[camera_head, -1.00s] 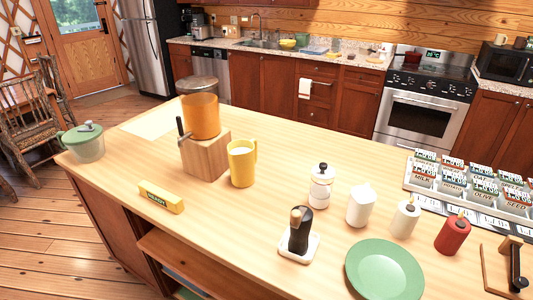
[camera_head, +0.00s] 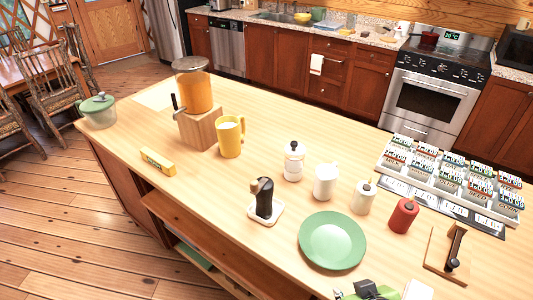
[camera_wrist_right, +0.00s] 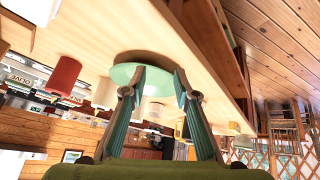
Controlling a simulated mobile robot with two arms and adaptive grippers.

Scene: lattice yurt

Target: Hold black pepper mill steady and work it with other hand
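The black pepper mill (camera_head: 264,198) stands upright on a small white tray (camera_head: 276,217) near the counter's front edge, with a light wooden knob at its upper left. Nothing touches it. Part of my right gripper (camera_head: 368,290) shows at the bottom edge of the head view, in front of the green plate and to the right of the mill. In the right wrist view its two fingers (camera_wrist_right: 160,74) are spread apart with nothing between them, and the plate lies beyond. I cannot make out the mill for certain in the wrist view. My left gripper is not in view.
The green plate (camera_head: 332,240) lies right of the mill. A white-and-black canister (camera_head: 293,163), white jar (camera_head: 325,184), cream bottle (camera_head: 363,198) and red bottle (camera_head: 403,216) stand behind and right. A yellow mug (camera_head: 230,138) is farther back.

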